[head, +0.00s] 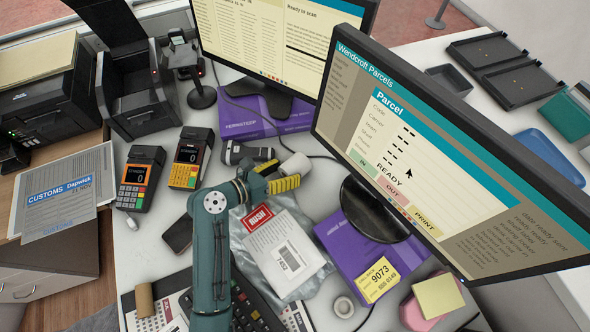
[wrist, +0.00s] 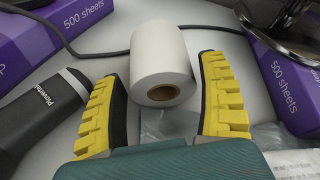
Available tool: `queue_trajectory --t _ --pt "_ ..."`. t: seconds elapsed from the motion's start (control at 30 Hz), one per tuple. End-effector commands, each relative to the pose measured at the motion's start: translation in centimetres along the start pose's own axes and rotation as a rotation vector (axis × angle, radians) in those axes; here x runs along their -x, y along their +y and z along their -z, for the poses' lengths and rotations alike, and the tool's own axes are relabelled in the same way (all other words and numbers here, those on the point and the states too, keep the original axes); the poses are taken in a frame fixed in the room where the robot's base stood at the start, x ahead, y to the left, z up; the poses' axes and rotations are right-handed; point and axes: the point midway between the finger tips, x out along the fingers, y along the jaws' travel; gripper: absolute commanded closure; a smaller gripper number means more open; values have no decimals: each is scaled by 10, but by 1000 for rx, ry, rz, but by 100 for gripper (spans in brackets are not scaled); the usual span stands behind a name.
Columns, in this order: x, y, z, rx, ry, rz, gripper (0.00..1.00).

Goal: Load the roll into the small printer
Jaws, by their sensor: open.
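The white paper roll (head: 296,165) lies on its side on the counter between the two monitors. In the wrist view the roll (wrist: 160,55) shows its brown core facing me. My gripper (head: 287,172) is open, with its yellow fingers on either side of the roll's near end. In the wrist view a gap shows beside the roll at my gripper (wrist: 163,66); I see no firm grip. A black box-shaped device (head: 140,90), apparently the small printer, stands at the upper left, seemingly open. Its inside is hard to make out.
A larger black printer (head: 45,110) stands at far left. Two card terminals (head: 138,180) and a handheld scanner (head: 235,152) lie left of my gripper. Purple paper packs (head: 345,245) and the near monitor (head: 440,160) bound the right. A plastic mailer (head: 285,255) lies below.

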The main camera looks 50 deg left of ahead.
Motion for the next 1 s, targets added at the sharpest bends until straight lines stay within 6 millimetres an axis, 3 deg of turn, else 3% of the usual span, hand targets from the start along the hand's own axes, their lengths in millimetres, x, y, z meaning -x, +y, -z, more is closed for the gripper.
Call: queue_trajectory --t 0.1,0.33,0.6,0.83,1.0 --pt "-15 0 4 1 3 1 25" --pt "-16 0 2 2 2 -1 25" --pt "-16 0 2 2 1 -1 75" --pt "-15 -1 -2 0 -1 -1 75" --pt "-4 -13 -30 -3 -3 -1 75"
